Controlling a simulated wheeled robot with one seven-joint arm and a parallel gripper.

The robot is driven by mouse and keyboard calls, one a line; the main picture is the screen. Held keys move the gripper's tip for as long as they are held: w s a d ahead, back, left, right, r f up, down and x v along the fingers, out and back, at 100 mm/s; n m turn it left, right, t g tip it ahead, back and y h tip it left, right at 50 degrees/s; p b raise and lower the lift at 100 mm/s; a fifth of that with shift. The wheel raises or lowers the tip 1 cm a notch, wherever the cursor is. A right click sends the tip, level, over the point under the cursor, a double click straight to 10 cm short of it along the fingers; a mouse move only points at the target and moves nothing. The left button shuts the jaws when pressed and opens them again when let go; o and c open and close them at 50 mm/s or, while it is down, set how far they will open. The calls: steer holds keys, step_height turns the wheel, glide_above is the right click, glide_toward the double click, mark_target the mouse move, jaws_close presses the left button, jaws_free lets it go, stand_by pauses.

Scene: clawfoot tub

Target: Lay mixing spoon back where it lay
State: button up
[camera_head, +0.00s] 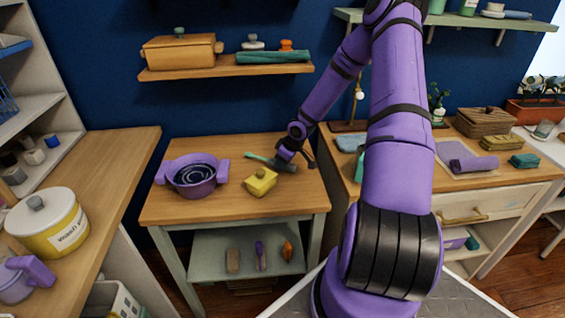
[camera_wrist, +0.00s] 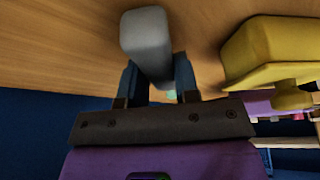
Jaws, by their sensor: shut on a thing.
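The mixing spoon (camera_head: 257,157) has a teal handle pointing left and a grey end beside my gripper (camera_head: 289,158). It is at the back right of the small wooden table (camera_head: 225,214). In the wrist view, my gripper (camera_wrist: 158,78) is shut on the spoon, whose grey end (camera_wrist: 147,35) stands out between the two fingers. A bit of teal shows between the fingers below it. The spoon is at or just above the tabletop; I cannot tell whether it touches. My arm hides part of the scene to the right.
A yellow lidded butter dish (camera_head: 261,182) stands just in front of the spoon and close by in the wrist view (camera_wrist: 275,55). A purple two-handled pot (camera_head: 193,175) stands at the left. A wall shelf (camera_head: 225,71) hangs behind. The table's front is clear.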

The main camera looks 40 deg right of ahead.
steer(key=shift+f, duration=0.65)
stand_by(0.8)
steer(key=o, duration=1)
steer(key=shift+r, duration=0.2)
steer(key=shift+v, duration=3.8)
steer(key=shift+s, duration=0.1)
steer(key=v, duration=1)
steer(key=shift+s+r, duration=0.1)
steer(key=shift+r, duration=0.3)
